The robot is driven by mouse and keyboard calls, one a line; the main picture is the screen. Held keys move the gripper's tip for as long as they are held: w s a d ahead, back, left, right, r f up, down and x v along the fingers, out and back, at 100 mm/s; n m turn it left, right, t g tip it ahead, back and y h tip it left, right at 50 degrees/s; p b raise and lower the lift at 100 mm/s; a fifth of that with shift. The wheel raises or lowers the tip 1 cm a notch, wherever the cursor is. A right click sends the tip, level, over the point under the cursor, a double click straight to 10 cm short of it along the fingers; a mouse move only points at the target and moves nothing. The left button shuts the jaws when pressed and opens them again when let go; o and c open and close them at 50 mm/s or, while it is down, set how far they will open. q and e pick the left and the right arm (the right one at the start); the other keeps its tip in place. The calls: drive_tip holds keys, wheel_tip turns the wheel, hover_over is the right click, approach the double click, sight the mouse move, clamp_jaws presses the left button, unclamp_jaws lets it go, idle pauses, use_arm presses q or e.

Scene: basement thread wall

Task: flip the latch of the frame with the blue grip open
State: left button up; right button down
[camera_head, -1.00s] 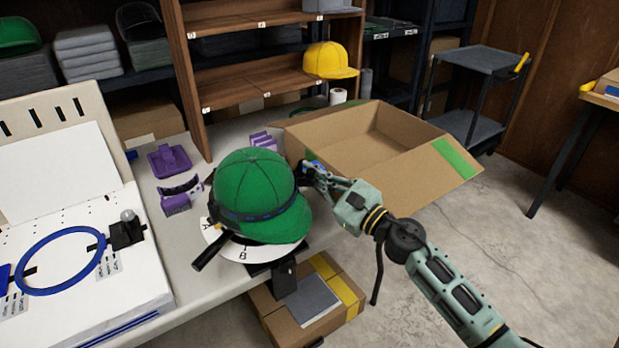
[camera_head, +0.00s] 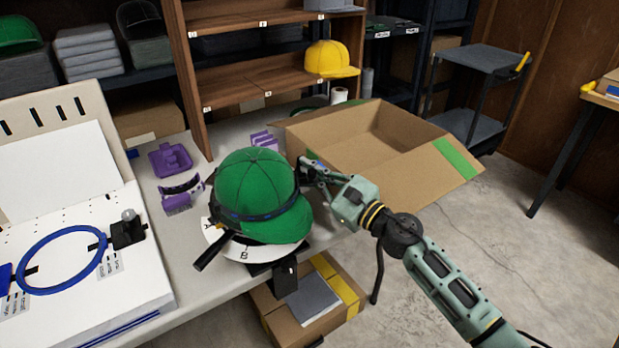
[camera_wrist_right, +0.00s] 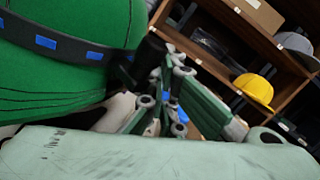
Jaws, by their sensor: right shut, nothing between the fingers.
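A green cap (camera_head: 255,181) sits on a frame with a dark band (camera_head: 262,215) around it, on a white lettered disc (camera_head: 226,246) at the table's front edge. In the right wrist view the band (camera_wrist_right: 60,45) carries blue patches. A black handle (camera_head: 212,249) sticks out at the cap's lower left. My right gripper (camera_head: 303,166) is shut and empty at the cap's right side, close to the band; contact cannot be told. It also shows in the right wrist view (camera_wrist_right: 165,95), with a bit of blue behind its fingers. The latch is not clearly visible. My left gripper is out of view.
An open cardboard box (camera_head: 380,150) stands right behind my right gripper. Purple fixtures (camera_head: 170,160) lie on the table left of the cap. A blue hoop (camera_head: 60,260) lies on a white machine at left. A yellow cap (camera_head: 331,60) sits on the wooden shelf.

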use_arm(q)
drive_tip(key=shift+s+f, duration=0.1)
use_arm(e)
drive_tip(key=shift+a+r, duration=0.3)
drive_tip(key=shift+r, duration=0.05)
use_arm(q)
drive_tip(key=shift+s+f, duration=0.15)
use_arm(e)
drive_tip(key=shift+w+r, duration=0.1)
drive_tip(key=shift+r, duration=0.05)
idle(0.4)
